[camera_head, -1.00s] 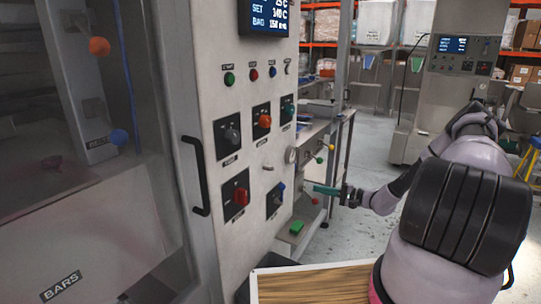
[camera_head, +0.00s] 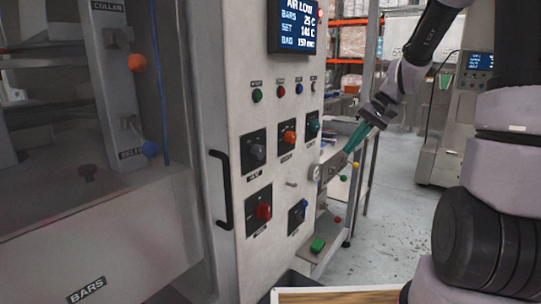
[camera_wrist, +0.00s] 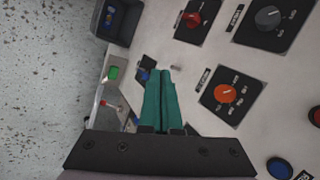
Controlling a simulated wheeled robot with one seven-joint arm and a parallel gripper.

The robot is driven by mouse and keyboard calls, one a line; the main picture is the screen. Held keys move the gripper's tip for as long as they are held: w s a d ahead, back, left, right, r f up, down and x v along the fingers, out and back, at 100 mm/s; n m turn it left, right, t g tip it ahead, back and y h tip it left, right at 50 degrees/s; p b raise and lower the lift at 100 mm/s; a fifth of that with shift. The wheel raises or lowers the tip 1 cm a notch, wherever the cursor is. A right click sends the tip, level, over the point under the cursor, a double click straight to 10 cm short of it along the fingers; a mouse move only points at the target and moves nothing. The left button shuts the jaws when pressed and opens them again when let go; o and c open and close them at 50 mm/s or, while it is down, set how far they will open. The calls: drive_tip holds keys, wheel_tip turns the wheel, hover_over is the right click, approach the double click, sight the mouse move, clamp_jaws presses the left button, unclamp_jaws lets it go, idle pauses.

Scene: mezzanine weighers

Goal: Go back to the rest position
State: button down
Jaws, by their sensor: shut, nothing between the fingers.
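My gripper (camera_head: 355,138) is raised beside the right edge of the machine's grey control panel (camera_head: 270,185) in the head view. Its green fingers point down and left, near the pressure gauge. In the wrist view my gripper (camera_wrist: 162,78) shows its two green fingers close together with nothing held. The panel's knobs lie beyond them, including an orange knob (camera_wrist: 225,94) and a red knob (camera_wrist: 193,19). I cannot tell the exact gap between the fingertips and the panel. The fingers appear apart from the knobs.
A display (camera_head: 292,27) tops the panel, and a black door handle (camera_head: 221,190) stands at its left. A green block (camera_head: 317,246) sits low at the panel's right. A wooden-topped surface (camera_head: 335,296) lies in front. Open floor (camera_head: 400,215) is at the right.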

drive_tip(key=s+d+r+m+t+h, duration=0.1)
drive_tip(key=s+r+t+h, duration=0.3)
drive_tip(key=s+r, duration=1.1)
drive_tip(key=s+t, duration=0.2)
drive_tip(key=s, duration=0.1)
drive_tip(key=shift+s+d+r, duration=0.15)
drive_tip(key=shift+s+d, duration=0.15)
drive_tip(key=shift+d, duration=0.1)
